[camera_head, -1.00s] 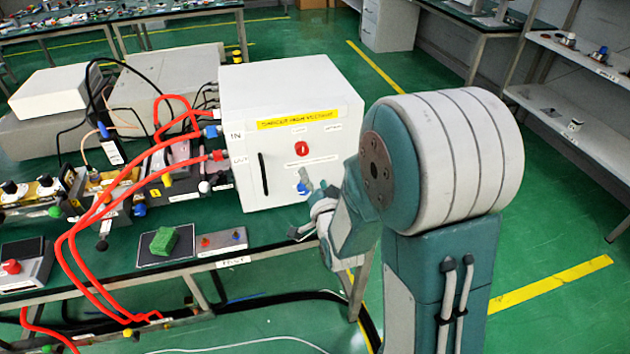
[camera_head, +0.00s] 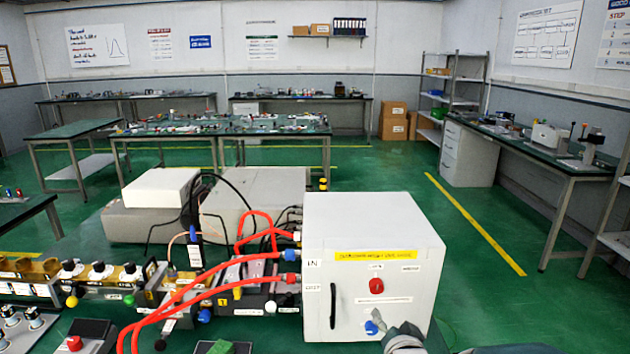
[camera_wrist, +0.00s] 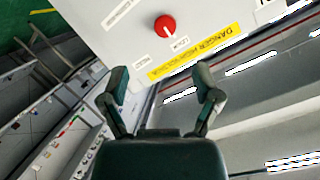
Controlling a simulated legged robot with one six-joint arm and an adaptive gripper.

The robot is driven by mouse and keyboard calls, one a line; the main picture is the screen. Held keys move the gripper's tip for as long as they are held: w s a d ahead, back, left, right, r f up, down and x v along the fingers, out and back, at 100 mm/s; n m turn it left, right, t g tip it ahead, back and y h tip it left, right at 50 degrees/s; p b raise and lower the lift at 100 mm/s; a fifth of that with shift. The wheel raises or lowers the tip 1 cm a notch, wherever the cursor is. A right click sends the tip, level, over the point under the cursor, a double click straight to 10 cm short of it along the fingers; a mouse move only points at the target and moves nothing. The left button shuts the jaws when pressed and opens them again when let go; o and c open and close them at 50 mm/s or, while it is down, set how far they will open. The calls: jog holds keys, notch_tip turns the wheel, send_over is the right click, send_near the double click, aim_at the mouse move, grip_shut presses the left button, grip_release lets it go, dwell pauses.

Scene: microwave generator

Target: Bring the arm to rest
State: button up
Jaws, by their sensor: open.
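My gripper (camera_wrist: 162,95) shows in the wrist view with its two fingers spread apart and nothing between them. Past the fingertips is the white cabinet (camera_wrist: 110,35) with a red knob (camera_wrist: 165,27) and a yellow danger label (camera_wrist: 195,52). In the head view the white cabinet (camera_head: 375,220) stands on the bench with its front door shut. Part of my arm (camera_head: 405,338) shows at the bottom edge, low in front of the cabinet. The gripper's fingers cannot be made out in the head view.
Red hoses (camera_head: 200,290) run from the cabinet's left side over the bench equipment. A blue knob (camera_head: 371,327) sits low on the cabinet front, close to my arm. Green floor (camera_head: 480,290) is clear to the right. Other work tables (camera_head: 225,130) stand farther back.

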jog(key=s+r+n+g, duration=0.3)
jog(key=s+g, duration=0.1)
jog(key=s, duration=0.7)
jog(key=s+r+n+g, duration=0.3)
jog(key=s+g, duration=0.2)
jog(key=s, duration=0.7)
jog(key=shift+r+n, duration=0.3)
jog(key=shift+n, duration=0.1)
jog(key=shift+a, duration=0.1)
